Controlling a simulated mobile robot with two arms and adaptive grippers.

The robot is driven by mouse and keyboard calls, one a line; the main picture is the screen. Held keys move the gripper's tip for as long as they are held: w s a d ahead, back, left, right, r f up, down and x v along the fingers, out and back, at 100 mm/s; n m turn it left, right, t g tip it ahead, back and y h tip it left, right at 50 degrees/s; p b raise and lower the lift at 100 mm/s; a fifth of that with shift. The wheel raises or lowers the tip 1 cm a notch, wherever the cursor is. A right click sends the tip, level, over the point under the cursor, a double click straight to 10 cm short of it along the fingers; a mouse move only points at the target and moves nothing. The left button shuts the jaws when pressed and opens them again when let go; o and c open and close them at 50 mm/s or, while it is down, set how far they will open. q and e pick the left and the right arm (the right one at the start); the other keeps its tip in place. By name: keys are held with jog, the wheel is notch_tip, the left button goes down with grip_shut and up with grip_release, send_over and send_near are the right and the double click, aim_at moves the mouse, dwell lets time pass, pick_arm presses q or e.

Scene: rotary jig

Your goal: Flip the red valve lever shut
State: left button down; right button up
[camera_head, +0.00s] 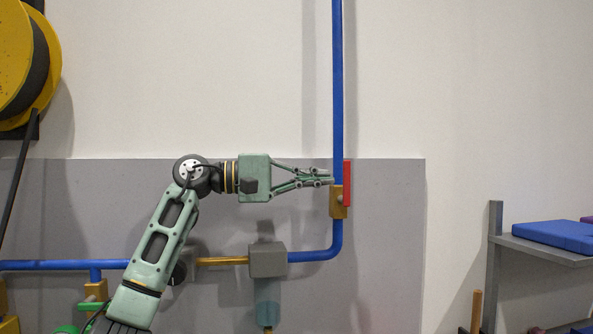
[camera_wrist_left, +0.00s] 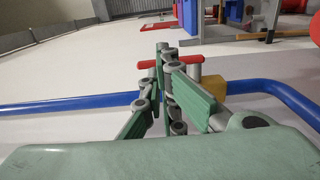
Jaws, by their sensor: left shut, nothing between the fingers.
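The red valve lever (camera_head: 347,183) stands upright, along the right side of the vertical blue pipe (camera_head: 337,90). It rises from the brass valve body (camera_head: 339,204). My left gripper (camera_head: 331,179) comes in level from the left, shut and empty, its tips at the pipe's left edge just above the valve body. In the left wrist view, the shut fingers (camera_wrist_left: 164,52) cover the middle of the red lever (camera_wrist_left: 190,60), which runs along the pipe; the brass body (camera_wrist_left: 212,86) shows to the right. I cannot tell whether the fingers touch the lever. My right gripper is not in view.
A grey box (camera_head: 268,260) with a translucent blue cup below it sits on the lower pipe. A yellow reel (camera_head: 22,62) hangs at upper left. A shelf (camera_head: 545,253) with a blue item stands at right. The wall right of the valve is clear.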

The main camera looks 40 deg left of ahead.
aim_at(347, 183)
pick_arm(q)
jog(key=x, duration=0.2)
jog(key=shift+w+d+p, duration=0.25)
jog(key=shift+w+p, duration=0.05)
jog(key=shift+p, duration=0.05)
jog(key=shift+s, duration=0.15)
